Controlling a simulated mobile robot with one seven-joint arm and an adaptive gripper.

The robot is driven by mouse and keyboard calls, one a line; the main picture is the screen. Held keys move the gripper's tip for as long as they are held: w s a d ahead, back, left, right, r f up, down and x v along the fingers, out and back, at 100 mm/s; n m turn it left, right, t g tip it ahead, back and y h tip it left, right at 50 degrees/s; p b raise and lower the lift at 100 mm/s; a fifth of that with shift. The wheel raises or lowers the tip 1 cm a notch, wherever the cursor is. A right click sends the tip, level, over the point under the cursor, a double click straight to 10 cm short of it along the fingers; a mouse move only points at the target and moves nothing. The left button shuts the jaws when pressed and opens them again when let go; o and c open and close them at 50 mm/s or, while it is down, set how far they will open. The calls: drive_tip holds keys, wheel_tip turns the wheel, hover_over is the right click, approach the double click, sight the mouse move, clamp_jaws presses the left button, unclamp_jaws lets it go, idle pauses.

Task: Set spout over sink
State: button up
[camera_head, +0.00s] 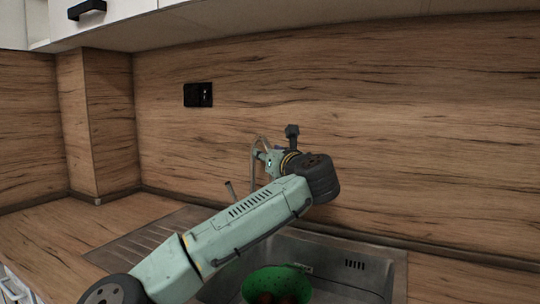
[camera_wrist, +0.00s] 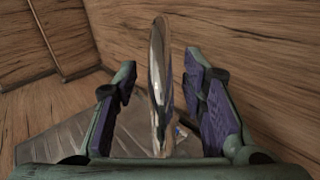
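The chrome faucet spout (camera_wrist: 160,85) stands upright between my two fingers in the wrist view, with a gap showing on each side. In the head view the thin curved spout (camera_head: 254,165) is partly hidden behind my gripper (camera_head: 264,157). My gripper (camera_wrist: 160,64) is open around the spout, its purple-lined pads apart. The sink (camera_head: 362,268) lies below and to the right of the spout, partly covered by my arm. A short faucet lever (camera_head: 231,191) sticks up just left of the spout.
A green bowl (camera_head: 278,283) with dark reddish things in it sits in the sink. A ribbed drainboard (camera_head: 140,243) lies left of the basin. The wooden splashback (camera_head: 400,150) rises close behind, with a black socket (camera_head: 198,95). White cabinets (camera_head: 190,18) hang above.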

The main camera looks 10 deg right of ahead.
drive_tip(key=v, duration=1.2)
